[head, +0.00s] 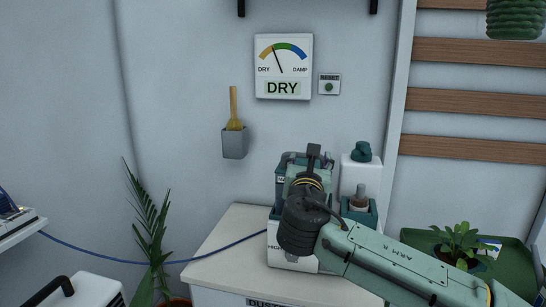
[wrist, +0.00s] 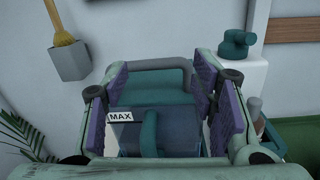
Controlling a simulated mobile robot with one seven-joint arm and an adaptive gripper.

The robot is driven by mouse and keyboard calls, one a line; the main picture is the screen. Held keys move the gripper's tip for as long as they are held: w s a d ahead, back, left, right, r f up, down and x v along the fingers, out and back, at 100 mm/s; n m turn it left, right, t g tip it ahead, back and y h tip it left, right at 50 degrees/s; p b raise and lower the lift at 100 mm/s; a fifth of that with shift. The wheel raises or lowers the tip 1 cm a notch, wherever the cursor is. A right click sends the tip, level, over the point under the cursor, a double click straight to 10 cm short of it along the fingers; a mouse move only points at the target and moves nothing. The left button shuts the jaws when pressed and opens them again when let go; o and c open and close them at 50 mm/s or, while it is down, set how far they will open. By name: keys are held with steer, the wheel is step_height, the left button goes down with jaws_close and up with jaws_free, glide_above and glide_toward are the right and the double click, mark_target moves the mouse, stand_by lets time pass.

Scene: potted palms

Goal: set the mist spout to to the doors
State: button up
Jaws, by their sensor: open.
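A teal nozzle (head: 361,151) tops a white column behind and right of my gripper and appears to be the mist spout. My gripper (head: 308,168) points down over a teal water tank marked MAX (wrist: 121,116). In the wrist view my gripper (wrist: 163,90) is open, its purple pads on either side of the tank's top and grey handle (wrist: 150,63). I cannot tell whether they touch. My arm hides much of the white machine body (head: 285,254).
A small bottle in a teal holder (head: 358,211) stands right of the tank. A wall dial (head: 283,66) reads DRY. A brush holder (head: 235,143) hangs left. A green tray (head: 515,265) with a plant is at right.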

steer(key=a+r+y, duration=0.1)
steer(key=a+y, duration=0.1)
steer(key=a, duration=0.5)
steer(key=shift+w+a+r+t+y, duration=0.2)
steer(key=shift+w+a+t+y, duration=0.1)
steer(key=shift+w+t+y, duration=0.1)
